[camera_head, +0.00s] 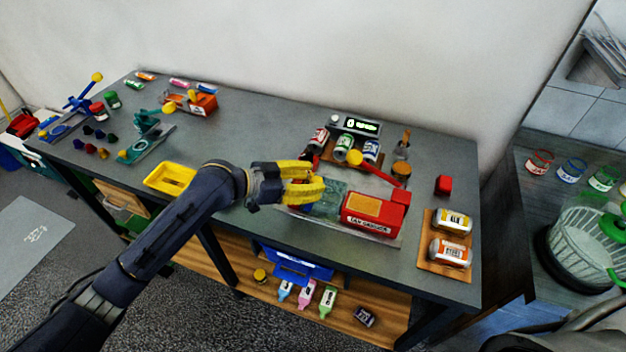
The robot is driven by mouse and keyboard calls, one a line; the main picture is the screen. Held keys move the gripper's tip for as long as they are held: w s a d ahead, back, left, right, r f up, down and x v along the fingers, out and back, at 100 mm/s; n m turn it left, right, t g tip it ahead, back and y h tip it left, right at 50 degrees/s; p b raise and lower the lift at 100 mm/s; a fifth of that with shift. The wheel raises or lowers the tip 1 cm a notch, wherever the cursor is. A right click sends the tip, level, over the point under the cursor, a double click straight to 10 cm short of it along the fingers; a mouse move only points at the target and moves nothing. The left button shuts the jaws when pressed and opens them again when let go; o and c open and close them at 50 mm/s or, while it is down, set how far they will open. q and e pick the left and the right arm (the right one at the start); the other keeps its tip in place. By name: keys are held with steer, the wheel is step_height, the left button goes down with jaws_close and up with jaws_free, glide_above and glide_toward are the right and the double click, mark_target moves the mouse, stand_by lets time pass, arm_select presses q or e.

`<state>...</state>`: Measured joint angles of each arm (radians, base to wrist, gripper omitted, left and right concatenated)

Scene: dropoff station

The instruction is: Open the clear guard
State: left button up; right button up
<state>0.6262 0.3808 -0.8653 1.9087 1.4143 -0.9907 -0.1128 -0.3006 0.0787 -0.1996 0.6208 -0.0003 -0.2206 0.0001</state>
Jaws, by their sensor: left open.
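The red can crusher (370,222) stands on the grey bench, with its label facing the front. The clear guard (328,200) is a greenish see-through panel at the crusher's left end. I cannot tell from this view how far it is swung. My left gripper (318,182) has yellow fingers and is open. It reaches in from the left, close to the guard's upper left part, and covers some of it. Contact with the guard cannot be made out. A red lever (378,172) with a yellow knob rises behind the crusher. My right gripper is not in view.
Several cans (343,147) stand behind the crusher below a small display (362,125). A wooden board (430,263) with two cans lies to the right, near a red block (443,185). A yellow tray (170,178) lies left of my arm. The bench's middle back is clear.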

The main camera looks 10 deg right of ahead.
arm_select(q)
steer(key=shift+w+d+f, duration=0.1)
steer(key=shift+d+f, duration=0.05)
steer(key=shift+d, duration=0.2)
jaws_close()
stand_by(0.3)
steer(key=shift+d+r, duration=0.1)
steer(key=shift+r, duration=0.1)
stand_by(0.3)
